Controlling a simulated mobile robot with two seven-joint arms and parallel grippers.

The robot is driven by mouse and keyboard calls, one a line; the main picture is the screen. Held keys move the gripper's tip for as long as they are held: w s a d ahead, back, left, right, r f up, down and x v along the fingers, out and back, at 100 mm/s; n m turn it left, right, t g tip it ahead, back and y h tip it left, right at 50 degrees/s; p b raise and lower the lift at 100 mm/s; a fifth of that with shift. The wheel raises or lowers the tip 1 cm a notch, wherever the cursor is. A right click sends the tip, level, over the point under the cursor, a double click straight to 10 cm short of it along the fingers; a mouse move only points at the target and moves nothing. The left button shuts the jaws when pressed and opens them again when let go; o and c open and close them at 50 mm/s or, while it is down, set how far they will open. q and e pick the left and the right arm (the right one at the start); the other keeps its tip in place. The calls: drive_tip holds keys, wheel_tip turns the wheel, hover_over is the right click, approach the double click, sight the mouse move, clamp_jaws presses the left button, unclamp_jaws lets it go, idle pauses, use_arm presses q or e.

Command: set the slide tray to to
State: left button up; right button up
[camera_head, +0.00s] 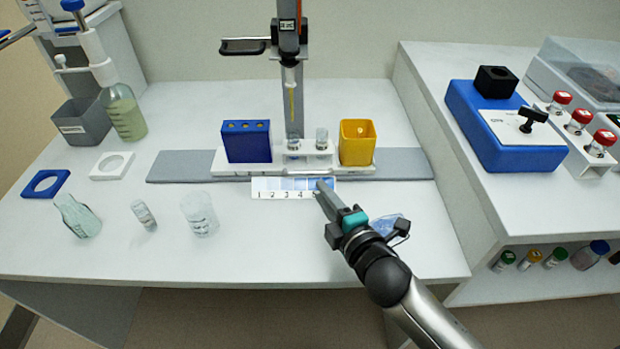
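The slide tray (225,158) is a white carriage on a long grey rail (405,165). It carries a blue block (246,142) at the left, two small clear vials (321,138) in the middle and a yellow cup (357,143) at the right. A scale strip (268,190) with numbers from 1 up lies in front of the rail; my gripper covers its right end. My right gripper (321,188) points at that end, just in front of the tray. Its fingers look together, with nothing visible between them. Contact with the tray cannot be told. My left gripper is not in view.
A dropper stand (293,100) rises behind the tray. A flask (76,215), a small vial (143,214) and a beaker (199,214) stand at the front left. A blue device (500,125) sits on the right bench.

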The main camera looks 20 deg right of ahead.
drive_tip(key=b+x, duration=0.1)
drive_tip(key=x, duration=0.4)
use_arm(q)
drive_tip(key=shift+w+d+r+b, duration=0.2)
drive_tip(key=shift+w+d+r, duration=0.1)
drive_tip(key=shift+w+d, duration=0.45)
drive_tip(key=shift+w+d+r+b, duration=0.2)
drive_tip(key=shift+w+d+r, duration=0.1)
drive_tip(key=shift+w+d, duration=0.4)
use_arm(e)
drive_tip(key=shift+x, duration=1.2)
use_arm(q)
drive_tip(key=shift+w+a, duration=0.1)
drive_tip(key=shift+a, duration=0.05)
use_arm(e)
drive_tip(key=shift+r, duration=0.1)
drive_tip(key=shift+c, duration=0.4)
clamp_jaws()
